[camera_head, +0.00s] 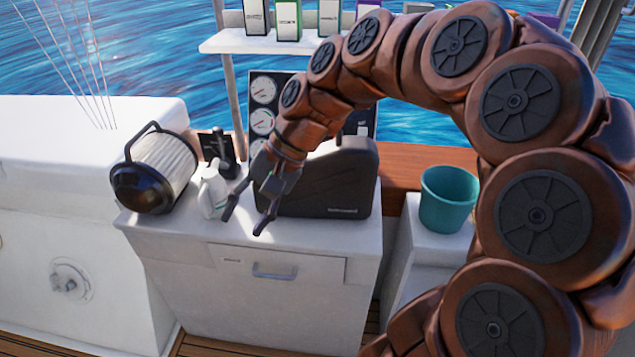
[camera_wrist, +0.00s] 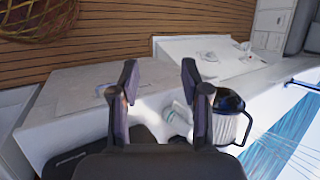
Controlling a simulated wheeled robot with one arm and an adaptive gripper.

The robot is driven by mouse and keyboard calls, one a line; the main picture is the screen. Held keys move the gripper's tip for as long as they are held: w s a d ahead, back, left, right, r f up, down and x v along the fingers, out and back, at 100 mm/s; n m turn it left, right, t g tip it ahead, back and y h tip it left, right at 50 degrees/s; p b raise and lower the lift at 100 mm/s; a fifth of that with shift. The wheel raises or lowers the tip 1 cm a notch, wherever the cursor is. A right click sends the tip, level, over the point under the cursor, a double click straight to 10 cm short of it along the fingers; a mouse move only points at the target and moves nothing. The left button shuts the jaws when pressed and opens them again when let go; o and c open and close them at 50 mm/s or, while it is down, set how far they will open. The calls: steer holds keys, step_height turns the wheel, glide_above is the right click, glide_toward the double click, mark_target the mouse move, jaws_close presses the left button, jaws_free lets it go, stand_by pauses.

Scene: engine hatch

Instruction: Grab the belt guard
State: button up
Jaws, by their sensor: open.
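A black moulded case-like cover (camera_head: 335,180), which I take for the belt guard, stands upright on the white engine hatch top (camera_head: 340,230). It has a small light label at its lower right. My gripper (camera_head: 247,215) is open and empty, pointing down in front of the cover's left end. I cannot tell whether it touches the cover. In the wrist view the open fingers (camera_wrist: 159,72) have the white hatch between and beyond them. A dark shape, likely the cover, shows at the lower left (camera_wrist: 85,158), partly hidden by my gripper's body.
A teal bucket (camera_head: 448,198) stands at right. A gauge panel (camera_head: 264,105) and a shelf (camera_head: 280,42) with boxes are behind. The hatch's front top is clear.

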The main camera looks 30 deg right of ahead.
steer(key=w+d+r+m+t+y, duration=0.1)
steer(key=w+d+r+m+t, duration=0.2)
steer(key=w+d, duration=0.4)
steer(key=w+d+r+m+t+y, duration=0.1)
steer(key=w+d+m+t+y, duration=0.1)
steer(key=w+d+m, duration=0.45)
steer(key=d+m+t, duration=0.1)
steer(key=d, duration=0.5)
steer(key=d+f+m+t, duration=0.1)
steer(key=d+m+t, duration=0.1)
steer(key=d, duration=0.4)
steer(key=d+m+t+h+b, duration=0.1)
steer(key=d, duration=0.5)
steer(key=shift+s+f+m+t, duration=0.25)
steer(key=shift+f+t, duration=0.05)
steer(key=shift+f, duration=0.1)
steer(key=shift+w+d, duration=0.1)
steer(key=shift+w+a+f, duration=0.15)
steer(key=shift+w+a, duration=0.05)
steer(key=shift+w, duration=0.1)
steer(key=p+x, duration=0.2)
steer(key=x, duration=0.4)
steer(key=shift+a, duration=0.15)
steer(key=shift+w+a+f, duration=0.1)
steer(key=shift+w+a, duration=0.1)
steer(key=shift+c, duration=0.4)
